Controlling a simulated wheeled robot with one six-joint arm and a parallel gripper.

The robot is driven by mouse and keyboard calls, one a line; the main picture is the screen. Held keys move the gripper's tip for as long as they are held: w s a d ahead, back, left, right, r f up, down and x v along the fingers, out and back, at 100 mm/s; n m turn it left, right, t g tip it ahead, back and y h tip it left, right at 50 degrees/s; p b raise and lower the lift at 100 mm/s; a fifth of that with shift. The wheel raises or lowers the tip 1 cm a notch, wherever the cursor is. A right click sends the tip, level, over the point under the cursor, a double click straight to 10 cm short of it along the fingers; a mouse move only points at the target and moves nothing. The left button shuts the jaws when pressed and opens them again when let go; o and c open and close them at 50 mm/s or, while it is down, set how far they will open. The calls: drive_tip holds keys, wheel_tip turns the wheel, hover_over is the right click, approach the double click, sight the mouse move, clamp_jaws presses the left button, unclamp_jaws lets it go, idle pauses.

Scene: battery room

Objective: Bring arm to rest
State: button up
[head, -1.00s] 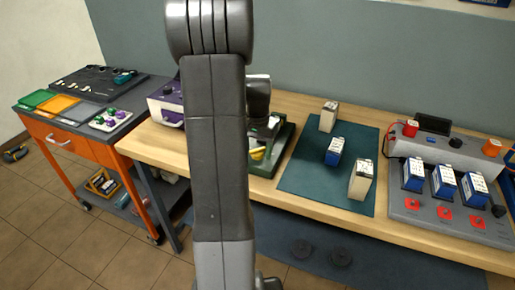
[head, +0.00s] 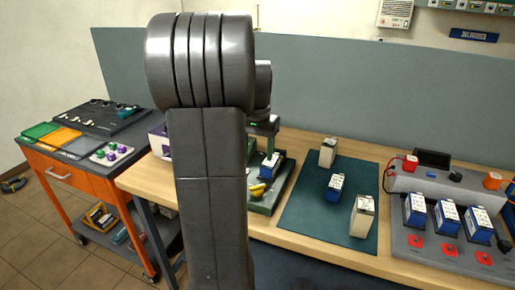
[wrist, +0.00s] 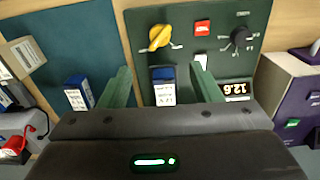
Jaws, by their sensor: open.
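My gripper (wrist: 161,70) is open, its two green fingers apart on either side of a small blue-and-white battery (wrist: 163,88), not visibly gripping it. The battery is at the green tester (wrist: 185,40), which has a yellow knob (wrist: 159,37), a black dial and a display reading about 12.6. In the head view the battery (head: 270,164) stands on the tester (head: 266,205), just right of my arm. My arm's dark links rise through the middle of that view and hide part of the tester; the fingers are hard to make out there.
A teal mat (head: 300,222) right of the tester holds two cream batteries and a blue one (head: 335,187). A grey charger (head: 455,245) with several blue batteries stands further right. A purple box (wrist: 297,100) is beside the tester. An orange cart (head: 85,190) stands left.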

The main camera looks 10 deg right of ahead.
sight(258, 186)
idle(0.3)
wheel_tip(258, 186, down, 14)
drive_tip(key=shift+r, duration=0.1)
idle(0.5)
